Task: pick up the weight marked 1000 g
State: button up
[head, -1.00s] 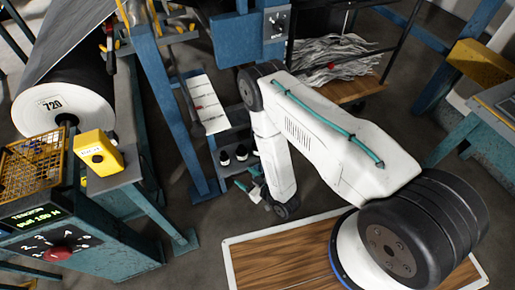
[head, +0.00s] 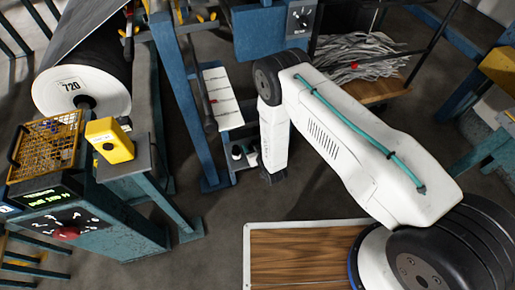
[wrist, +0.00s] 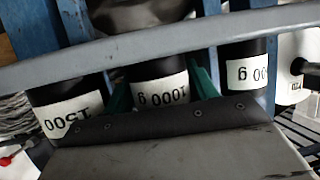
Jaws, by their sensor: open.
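The weight marked 1000 g (wrist: 160,88) is a black cylinder with a white label, upside down in the wrist view. It stands in the middle, between the weight marked 1500 (wrist: 62,110) on the left and another black weight (wrist: 247,72) on the right, whose label is partly cut off. My gripper (wrist: 162,92) is open, its green fingers showing at either side of the 1000 g weight. I cannot tell whether they touch it. In the head view, small dark weights (head: 237,153) show beside my arm, which hides my gripper.
A grey bar (wrist: 225,30) crosses in front of the weights in the wrist view. In the head view, a blue post (head: 190,110) and a white strip shelf (head: 222,98) stand close left of my arm. A yellow box (head: 110,140) sits on a stand at left. Floor in front is clear.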

jog(key=shift+a, duration=0.1)
jog(key=c, duration=1.2)
jog(key=shift+w, duration=0.1)
grip_shut()
jog(key=shift+r, duration=0.1)
